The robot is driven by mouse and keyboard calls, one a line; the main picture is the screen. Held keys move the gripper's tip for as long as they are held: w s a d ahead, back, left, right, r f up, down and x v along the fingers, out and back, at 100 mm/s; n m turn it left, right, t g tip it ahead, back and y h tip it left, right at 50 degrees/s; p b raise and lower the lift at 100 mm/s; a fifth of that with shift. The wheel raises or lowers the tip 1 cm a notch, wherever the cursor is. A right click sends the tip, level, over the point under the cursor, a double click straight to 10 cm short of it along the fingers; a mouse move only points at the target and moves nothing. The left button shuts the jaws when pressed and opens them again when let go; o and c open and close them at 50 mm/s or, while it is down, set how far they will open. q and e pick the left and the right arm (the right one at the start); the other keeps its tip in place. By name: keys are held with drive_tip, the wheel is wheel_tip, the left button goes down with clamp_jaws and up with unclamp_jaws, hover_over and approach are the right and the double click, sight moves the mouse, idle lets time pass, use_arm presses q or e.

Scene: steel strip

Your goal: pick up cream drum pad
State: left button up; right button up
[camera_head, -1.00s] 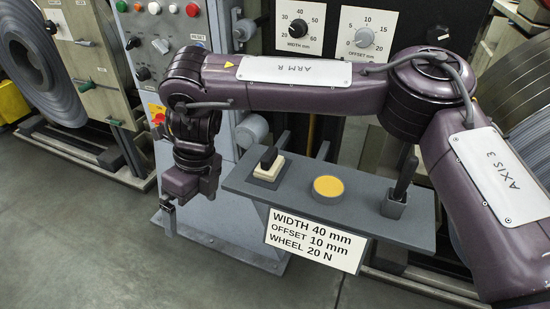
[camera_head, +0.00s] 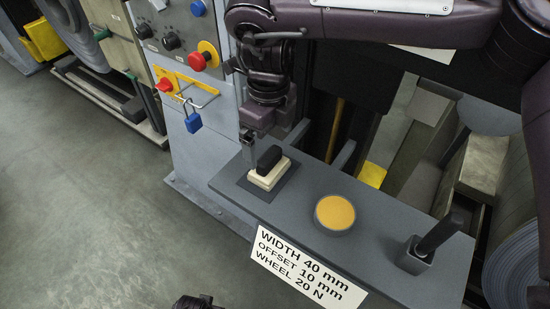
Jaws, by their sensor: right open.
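The cream drum pad (camera_head: 262,181) is a small cream block with a black grip on top. It lies on a dark square at the left end of the grey shelf (camera_head: 372,220). My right gripper (camera_head: 248,155) points down just behind and left of the pad, with its fingers near the black grip. It is open and holds nothing; I cannot tell whether a finger touches the pad. A dark part of my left gripper (camera_head: 194,302) shows at the bottom edge, mostly cut off.
A round tin with a yellow top (camera_head: 334,213) sits mid-shelf. A black-handled tool stands in a grey holder (camera_head: 415,256) at the right. A white label (camera_head: 303,272) hangs on the front edge. A control panel with a blue padlock (camera_head: 193,122) stands behind left.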

sight(269, 155)
drive_tip(key=f, duration=0.6)
drive_tip(key=shift+s+a+f, duration=0.1)
drive_tip(key=shift+s+f, duration=0.05)
drive_tip(key=shift+s, duration=0.1)
drive_tip(key=shift+c, duration=0.3)
drive_tip(key=c, duration=1)
